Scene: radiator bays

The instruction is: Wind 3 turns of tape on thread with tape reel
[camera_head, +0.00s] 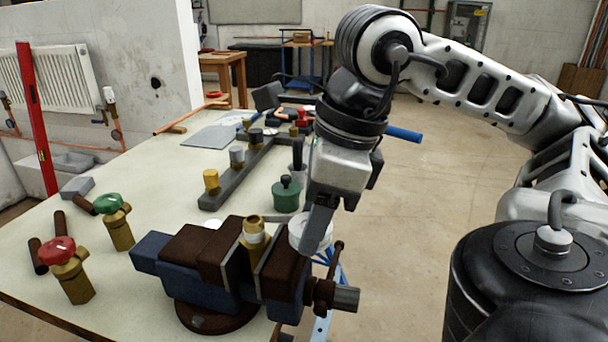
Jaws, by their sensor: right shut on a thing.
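A brass fitting (254,228) stands upright between the jaws of the blue and brown vise (207,287) at the front of the bench. A pale band shows around its thread, but I cannot count any turns. My right gripper (318,238) reaches down from the upper right and is shut on the white tape reel (297,230). The reel is just right of the fitting, above the vise's right jaw. The gripper finger hides part of the reel. I cannot make out a strand of tape between reel and fitting. My left gripper is out of view.
A green-capped valve (118,228) and a red-capped valve (70,275) stand left of the vise. A green pot (286,195) and a dark rack with fittings (237,180) stand behind it. The vise handle (335,262) sticks out at the right. Bare bench lies between valves and rack.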

